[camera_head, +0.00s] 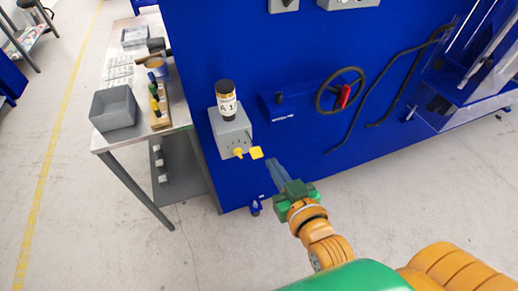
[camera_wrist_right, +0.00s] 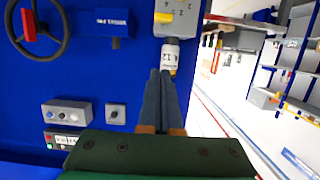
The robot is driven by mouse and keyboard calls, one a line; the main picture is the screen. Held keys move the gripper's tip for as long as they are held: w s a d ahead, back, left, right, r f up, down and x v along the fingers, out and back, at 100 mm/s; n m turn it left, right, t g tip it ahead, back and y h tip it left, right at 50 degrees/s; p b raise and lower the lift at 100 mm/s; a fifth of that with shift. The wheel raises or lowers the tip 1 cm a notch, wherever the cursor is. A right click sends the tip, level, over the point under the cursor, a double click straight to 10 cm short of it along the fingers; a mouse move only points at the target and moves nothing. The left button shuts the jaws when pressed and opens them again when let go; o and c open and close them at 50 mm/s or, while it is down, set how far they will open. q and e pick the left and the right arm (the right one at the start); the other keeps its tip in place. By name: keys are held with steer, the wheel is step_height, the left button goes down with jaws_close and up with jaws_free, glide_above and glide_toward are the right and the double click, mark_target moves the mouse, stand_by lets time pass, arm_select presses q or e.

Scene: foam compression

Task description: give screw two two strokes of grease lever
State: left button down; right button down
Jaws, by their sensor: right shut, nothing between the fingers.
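The grey grease box (camera_head: 227,128) is fixed to the blue machine front, with a dark-capped bottle (camera_head: 226,100) labelled A1 on top. A yellow knob (camera_head: 238,153) and a yellow lever (camera_head: 256,153) stick out from the box. My right gripper (camera_head: 272,163) is shut and empty, its tips just below and right of the lever; I cannot tell if they touch. In the right wrist view, the gripper (camera_wrist_right: 161,75) points towards the bottle (camera_wrist_right: 171,53) and box (camera_wrist_right: 183,18), with a yellow part (camera_wrist_right: 163,17) at the box's left edge. My left gripper is not in view.
A handwheel (camera_head: 321,103) with a red handle (camera_head: 344,96) is right of the box. A table (camera_head: 117,140) with a grey bin (camera_head: 113,108) and a rack of coloured-handled tools (camera_head: 158,104) stands at left. The floor in front is clear.

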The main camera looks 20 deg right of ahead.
steer(key=shift+d, duration=0.1)
steer(key=b, duration=0.2)
glide_above(259, 153)
steer(key=s, duration=0.2)
step_height(259, 153, down, 2)
steer(key=f, duration=0.3)
steer(key=shift+w+a, duration=0.2)
steer(key=shift+w, duration=0.05)
steer(key=shift+s+f, duration=0.1)
steer(key=shift+f, duration=0.7)
